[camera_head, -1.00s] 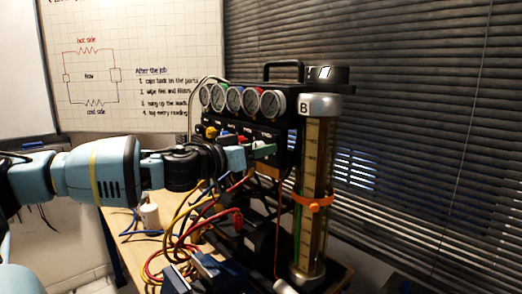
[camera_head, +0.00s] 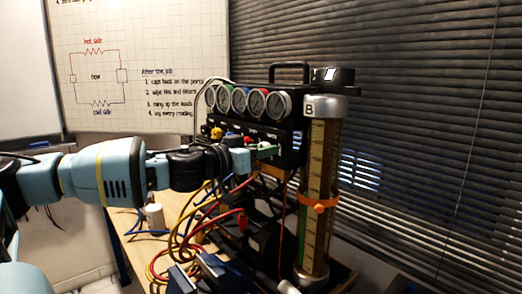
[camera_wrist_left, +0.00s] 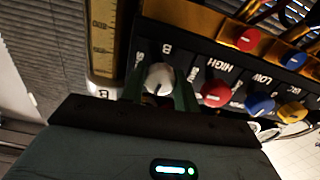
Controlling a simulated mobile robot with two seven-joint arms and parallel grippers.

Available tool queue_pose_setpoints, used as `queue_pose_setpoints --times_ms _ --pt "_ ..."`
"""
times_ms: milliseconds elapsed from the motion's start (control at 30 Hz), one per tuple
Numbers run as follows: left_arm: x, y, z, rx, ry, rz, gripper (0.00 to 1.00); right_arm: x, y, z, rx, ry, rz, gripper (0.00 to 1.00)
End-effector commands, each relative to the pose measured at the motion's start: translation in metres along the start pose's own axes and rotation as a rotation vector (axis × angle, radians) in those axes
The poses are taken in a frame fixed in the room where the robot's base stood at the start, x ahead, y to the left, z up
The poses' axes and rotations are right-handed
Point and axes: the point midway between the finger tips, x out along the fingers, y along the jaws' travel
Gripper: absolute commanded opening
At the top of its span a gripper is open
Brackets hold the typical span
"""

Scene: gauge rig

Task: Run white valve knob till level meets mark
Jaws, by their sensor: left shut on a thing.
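The white valve knob (camera_wrist_left: 159,78) sits between the green fingers of my left gripper (camera_wrist_left: 160,92) in the left wrist view, and the fingers are shut on it. In the head view my left gripper (camera_head: 264,151) reaches the front of the black gauge rig, and the knob is hidden there. The clear level tube (camera_head: 318,160), labelled B, stands upright at the rig's right with a scale. An orange mark ring (camera_head: 319,204) is clamped around it. A green strip shows low in the tube, but I cannot tell the exact level. My right gripper is not in view.
A red knob (camera_wrist_left: 215,92) and a blue knob (camera_wrist_left: 260,104) sit close beside the white one. Several round gauges (camera_head: 257,101) line the rig's top. Yellow and red hoses (camera_head: 180,235) hang below my left arm. Window blinds are behind the rig.

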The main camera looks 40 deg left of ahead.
Motion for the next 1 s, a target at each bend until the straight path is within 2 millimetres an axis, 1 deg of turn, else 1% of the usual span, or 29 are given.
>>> queue_pose_setpoints --times_ms 133,433,833,1000 --pt "0.0 0.0 0.001 0.105 -0.001 0.001 0.08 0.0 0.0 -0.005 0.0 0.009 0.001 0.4" --pt "0.0 0.0 0.001 0.384 -0.001 0.001 0.08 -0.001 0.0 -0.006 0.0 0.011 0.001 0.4" --pt "0.0 -0.001 0.001 0.766 -0.002 0.0 0.08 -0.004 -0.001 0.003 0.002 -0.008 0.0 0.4" --pt "0.0 -0.001 0.001 0.929 -0.003 0.0 0.08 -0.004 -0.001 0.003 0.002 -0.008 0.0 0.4"
